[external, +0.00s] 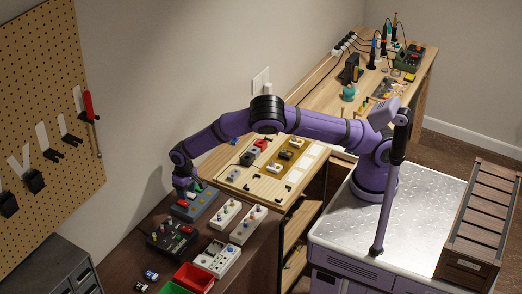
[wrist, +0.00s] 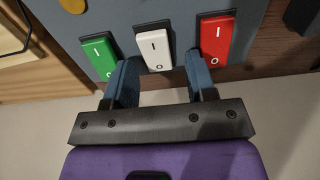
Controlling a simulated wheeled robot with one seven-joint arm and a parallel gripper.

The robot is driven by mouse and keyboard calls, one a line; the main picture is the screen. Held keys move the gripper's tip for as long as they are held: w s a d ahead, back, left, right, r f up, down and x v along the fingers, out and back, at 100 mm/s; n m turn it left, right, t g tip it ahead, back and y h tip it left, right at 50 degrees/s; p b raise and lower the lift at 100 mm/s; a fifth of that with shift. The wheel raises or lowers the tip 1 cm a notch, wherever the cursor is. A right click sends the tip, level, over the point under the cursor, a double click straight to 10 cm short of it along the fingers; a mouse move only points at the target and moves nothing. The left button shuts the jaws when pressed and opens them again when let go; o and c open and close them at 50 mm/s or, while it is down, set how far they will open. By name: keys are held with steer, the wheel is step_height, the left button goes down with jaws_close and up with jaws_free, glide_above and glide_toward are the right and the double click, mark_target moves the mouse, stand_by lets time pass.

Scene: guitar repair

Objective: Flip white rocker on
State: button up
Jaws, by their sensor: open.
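The white rocker (wrist: 155,48) sits in the middle of a row of three on a grey-blue panel (wrist: 130,14) in the wrist view. Its "I" mark is at the upper end and its "O" at the lower end. I cannot tell which end is pressed in. My gripper (wrist: 161,60) is open, its two blue fingers on either side of the white rocker's lower end. I cannot tell whether they touch the panel. In the external view my gripper (external: 187,190) is down at the grey-blue box (external: 200,208), and the white rocker is hidden there.
A green rocker (wrist: 100,57) is left of the white one and a red rocker (wrist: 216,40) right, each close to a finger. Other switch boxes (external: 171,238), (external: 217,258) and a red bin (external: 194,277) stand nearby on the dark bench.

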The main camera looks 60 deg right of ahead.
mark_target(189, 194)
steer(key=c, duration=0.9)
steer(key=shift+s+r+t, duration=0.1)
steer(key=shift+t, duration=0.5)
steer(key=o, duration=0.9)
step_height(189, 194, up, 11)
steer(key=s, duration=0.1)
